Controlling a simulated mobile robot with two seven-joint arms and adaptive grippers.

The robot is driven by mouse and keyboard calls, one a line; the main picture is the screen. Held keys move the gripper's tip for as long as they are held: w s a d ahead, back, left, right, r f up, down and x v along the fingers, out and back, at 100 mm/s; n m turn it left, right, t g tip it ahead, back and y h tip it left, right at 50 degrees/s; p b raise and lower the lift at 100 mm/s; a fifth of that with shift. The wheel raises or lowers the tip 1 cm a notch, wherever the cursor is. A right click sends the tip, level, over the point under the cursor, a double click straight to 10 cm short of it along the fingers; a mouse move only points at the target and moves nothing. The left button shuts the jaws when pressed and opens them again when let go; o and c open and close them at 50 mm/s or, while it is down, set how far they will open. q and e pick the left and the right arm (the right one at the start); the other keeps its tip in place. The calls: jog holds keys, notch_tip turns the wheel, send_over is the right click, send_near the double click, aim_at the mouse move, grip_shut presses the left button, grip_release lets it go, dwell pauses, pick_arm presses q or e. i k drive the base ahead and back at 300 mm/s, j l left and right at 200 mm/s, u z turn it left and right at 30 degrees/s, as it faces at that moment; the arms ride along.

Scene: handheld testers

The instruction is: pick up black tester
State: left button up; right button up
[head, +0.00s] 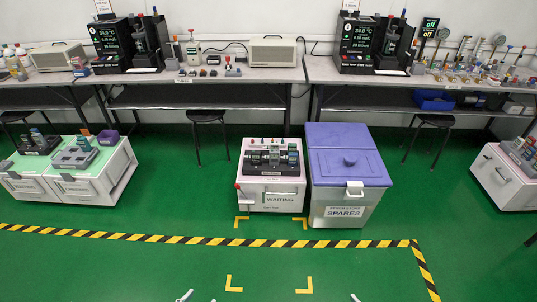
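No single small black tester can be told apart for sure from here. A black rack (270,169) holding several small dark and grey handheld devices lies on the white box marked WAITING (285,198), in the middle of the floor. Another black holder (40,148) with handheld devices is on the green-topped white cart at the left. Pale tips of my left gripper (187,296) and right gripper (354,298) just show at the bottom edge, far from all these things. Their opening is cut off by the picture edge, and nothing is seen in them.
A purple-lidded SPARES bin (349,160) stands right beside the WAITING box. Benches along the wall carry black display stations (119,44) and instruments. Stools stand under the benches. Another white box (503,178) is at the right. Green floor with striped tape (210,240) is clear in front.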

aim_at(256, 157)
jog(key=i, duration=2.15)
